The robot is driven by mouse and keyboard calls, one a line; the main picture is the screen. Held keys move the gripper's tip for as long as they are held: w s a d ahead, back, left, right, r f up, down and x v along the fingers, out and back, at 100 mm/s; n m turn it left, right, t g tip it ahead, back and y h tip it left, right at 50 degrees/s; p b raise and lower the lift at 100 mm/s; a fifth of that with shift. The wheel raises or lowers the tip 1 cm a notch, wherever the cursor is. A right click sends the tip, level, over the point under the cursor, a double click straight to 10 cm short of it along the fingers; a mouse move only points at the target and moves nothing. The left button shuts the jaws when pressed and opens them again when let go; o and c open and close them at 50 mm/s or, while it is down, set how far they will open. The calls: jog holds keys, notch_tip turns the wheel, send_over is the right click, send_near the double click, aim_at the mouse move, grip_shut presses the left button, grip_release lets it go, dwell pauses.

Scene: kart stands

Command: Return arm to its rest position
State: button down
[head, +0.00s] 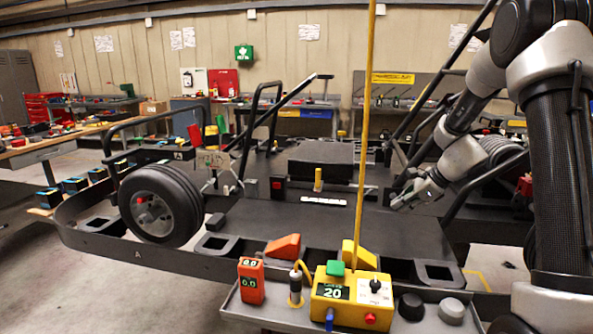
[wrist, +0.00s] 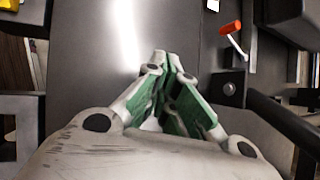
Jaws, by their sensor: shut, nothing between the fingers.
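My gripper (head: 411,191) hangs at the end of my arm on the right of the head view, above the kart stand's dark flat deck (head: 285,228). In the wrist view my gripper (wrist: 165,62) shows its green-padded fingers drawn together at the tips, with nothing between them. My arm reaches from the upper right down toward the middle of the stand. The elbow and upper links fill the right edge of the head view.
A yellow upright pole (head: 366,130) stands left of my gripper. A yellow control box (head: 350,296) and an orange meter (head: 251,281) sit on the front tray. Black tube rails (head: 485,185) lie close beside my arm. A wheel (head: 160,204) is at left.

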jog(key=s+r+n+h, duration=0.2)
jog(key=s+r+n, duration=0.3)
jog(key=s, duration=0.7)
jog(key=s+d+r+n+h, duration=0.1)
jog(key=s+r+n, duration=0.4)
jog(key=s+n, duration=0.4)
jog(key=s+d+r+n+h, duration=0.1)
jog(key=s+r+n, duration=0.5)
jog(key=s, duration=1)
jog(key=shift+n+g+h, duration=0.4)
jog(key=shift+n+h, duration=0.4)
jog(key=shift+n, duration=0.2)
